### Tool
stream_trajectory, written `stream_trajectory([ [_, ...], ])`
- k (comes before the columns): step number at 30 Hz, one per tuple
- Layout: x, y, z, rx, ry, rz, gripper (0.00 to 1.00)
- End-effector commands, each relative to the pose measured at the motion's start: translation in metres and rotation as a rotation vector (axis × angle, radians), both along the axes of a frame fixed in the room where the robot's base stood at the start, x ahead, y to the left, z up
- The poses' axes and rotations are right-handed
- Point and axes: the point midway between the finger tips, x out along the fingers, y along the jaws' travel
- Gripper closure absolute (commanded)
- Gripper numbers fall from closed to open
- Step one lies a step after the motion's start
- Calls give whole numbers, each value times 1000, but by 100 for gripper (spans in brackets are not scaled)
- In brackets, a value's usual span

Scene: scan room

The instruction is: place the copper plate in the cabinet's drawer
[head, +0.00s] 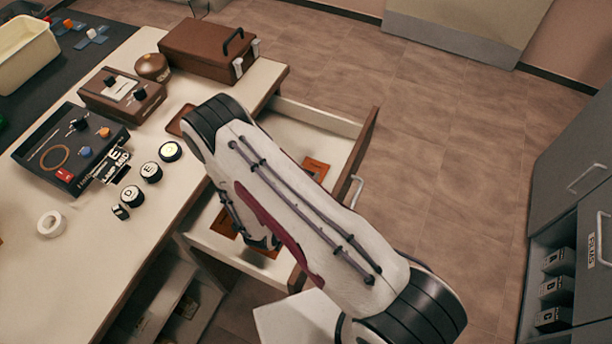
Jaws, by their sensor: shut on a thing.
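The cabinet's drawer (352,126) is pulled out from under the worktop, with its handle at its right end. My arm crosses over it and hides much of its inside. My gripper (262,242) is low at the drawer's near side, mostly hidden behind my arm, and shut on a copper plate (224,222). Orange-brown parts of this plate show on both sides of the gripper. It is at the drawer's floor; whether it touches the floor cannot be told. Another copper-coloured piece (316,167) lies flat farther along in the drawer.
On the worktop (90,240) stand a brown case (210,50), a control box (70,145), a brown switch box (122,92), several round lettered pieces and a white tape roll (50,224). A grey cabinet (570,165) stands at right. The floor between is clear.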

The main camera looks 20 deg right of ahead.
Motion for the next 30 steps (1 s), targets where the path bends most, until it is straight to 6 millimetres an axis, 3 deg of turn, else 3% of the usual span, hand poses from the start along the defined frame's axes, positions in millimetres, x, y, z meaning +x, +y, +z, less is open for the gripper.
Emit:
stream_trajectory([
  [5, 0, 0, -3, -1, -1, 0, 99],
  [6, 0, 0, -3, 0, 0, 0, 65],
  [7, 0, 0, -3, 0, 0, 0, 57],
  [23, 0, 0, 0, 0, 0, 0, 56],
  [30, -10, 11, 6, 0, 1, 3, 56],
])
